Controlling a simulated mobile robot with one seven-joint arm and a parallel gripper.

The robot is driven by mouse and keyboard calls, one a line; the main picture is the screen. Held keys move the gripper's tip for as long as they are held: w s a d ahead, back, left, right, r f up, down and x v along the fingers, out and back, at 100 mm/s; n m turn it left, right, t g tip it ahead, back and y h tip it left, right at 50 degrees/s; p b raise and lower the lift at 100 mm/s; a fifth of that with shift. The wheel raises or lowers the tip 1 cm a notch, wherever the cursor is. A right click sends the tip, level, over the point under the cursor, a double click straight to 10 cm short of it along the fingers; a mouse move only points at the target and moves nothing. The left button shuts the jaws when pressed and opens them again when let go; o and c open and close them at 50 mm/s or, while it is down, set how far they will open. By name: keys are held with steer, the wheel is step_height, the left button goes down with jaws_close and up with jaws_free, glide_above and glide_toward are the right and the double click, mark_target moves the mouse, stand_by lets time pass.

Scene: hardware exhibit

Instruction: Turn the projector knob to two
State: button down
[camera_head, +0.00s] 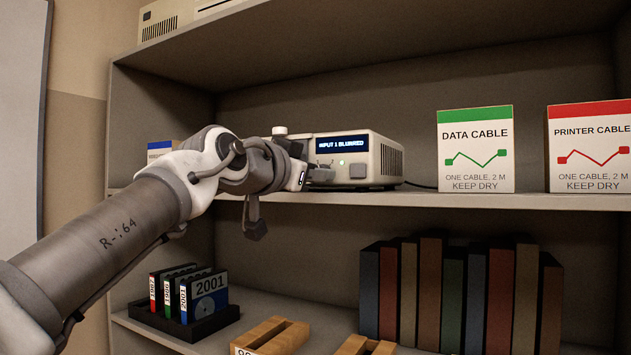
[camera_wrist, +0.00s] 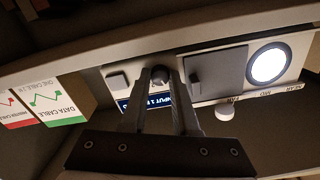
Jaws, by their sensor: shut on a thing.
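The white projector (camera_head: 380,158) stands on the middle shelf. The fingers cover part of the display, and the knob's pointer or marks cannot be made out. A square grey button (camera_wrist: 117,80) sits beside the knob, and a bright round lens (camera_wrist: 268,65) is at the far right of the wrist view.
A data cable box (camera_head: 475,150) and a printer cable box (camera_head: 589,148) stand right of the projector. A round white cap (camera_head: 279,131) rises at the projector's left end. Books (camera_head: 440,290) and a disc rack (camera_head: 180,325) fill the lower shelf.

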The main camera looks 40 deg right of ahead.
steer(key=m+b, duration=0.1)
steer(key=m, duration=1.1)
steer(key=shift+b, duration=0.4)
steer(key=shift+m, duration=0.3)
steer(key=c, duration=0.9)
jaws_free()
steer(key=shift+c, duration=0.2)
steer(key=shift+a, duration=0.15)
steer(key=b+v, duration=0.2)
steer(key=v, duration=1.5)
